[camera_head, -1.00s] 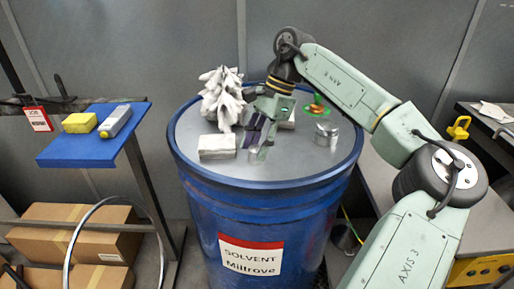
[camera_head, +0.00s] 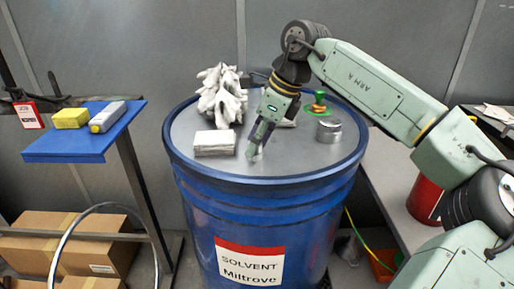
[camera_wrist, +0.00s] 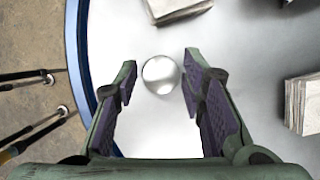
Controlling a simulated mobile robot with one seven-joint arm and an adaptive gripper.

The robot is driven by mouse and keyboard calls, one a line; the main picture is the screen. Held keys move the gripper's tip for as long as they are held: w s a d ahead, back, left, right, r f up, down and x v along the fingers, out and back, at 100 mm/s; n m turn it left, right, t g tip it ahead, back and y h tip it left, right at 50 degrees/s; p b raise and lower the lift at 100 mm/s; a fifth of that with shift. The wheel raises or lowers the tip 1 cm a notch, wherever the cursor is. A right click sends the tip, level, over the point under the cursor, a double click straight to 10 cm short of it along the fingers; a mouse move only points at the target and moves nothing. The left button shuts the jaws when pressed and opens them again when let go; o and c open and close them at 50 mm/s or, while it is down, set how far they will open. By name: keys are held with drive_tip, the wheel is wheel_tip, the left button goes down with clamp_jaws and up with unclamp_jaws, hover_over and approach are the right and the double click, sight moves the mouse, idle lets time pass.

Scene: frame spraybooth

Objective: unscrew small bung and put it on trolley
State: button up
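A round silver cap (camera_wrist: 161,74), which looks like the small bung, lies on the drum lid (camera_wrist: 240,45) near its rim in the wrist view. My gripper (camera_wrist: 158,68) is open, with one purple-padded finger on each side of the cap and visible gaps between. In the head view my gripper (camera_head: 253,155) points down at the front of the blue drum (camera_head: 200,220) top, and I cannot make out the cap there. A blue-topped stand (camera_head: 55,148) at the left, apparently the trolley, carries a yellow sponge (camera_head: 71,118) and a grey-and-yellow bottle (camera_head: 107,117).
On the drum lid are a white block-like stack (camera_head: 215,143), crumpled white gloves (camera_head: 222,95), a silver tin (camera_head: 328,131) and a green-and-brass fitting (camera_head: 318,104). Cardboard boxes (camera_head: 65,238) stand below the stand. A grey bench (camera_head: 385,190) is at the right.

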drive_tip(key=shift+m, duration=0.5)
drive_tip(key=m+t+h+b, duration=0.1)
drive_tip(key=m+b, duration=0.2)
drive_tip(key=shift+s+f, duration=0.1)
drive_tip(key=shift+f, duration=0.1)
drive_tip(key=shift+r+m+t+b, duration=0.2)
drive_tip(key=shift+m+t+b, duration=0.25)
drive_tip(key=shift+m, duration=0.45)
drive_tip(key=c, duration=0.8)
drive_tip(key=shift+o, duration=0.2)
drive_tip(key=shift+a+r+n+g+p, duration=0.1)
drive_tip(key=shift+r+n+g+p, duration=0.15)
drive_tip(key=shift+n+p, duration=0.8)
drive_tip(key=n+p, duration=0.2)
drive_tip(key=shift+g+y+p, duration=0.35)
drive_tip(key=shift+g+y, duration=0.05)
drive_tip(key=shift+f+n, duration=0.25)
drive_tip(key=shift+n, duration=0.1)
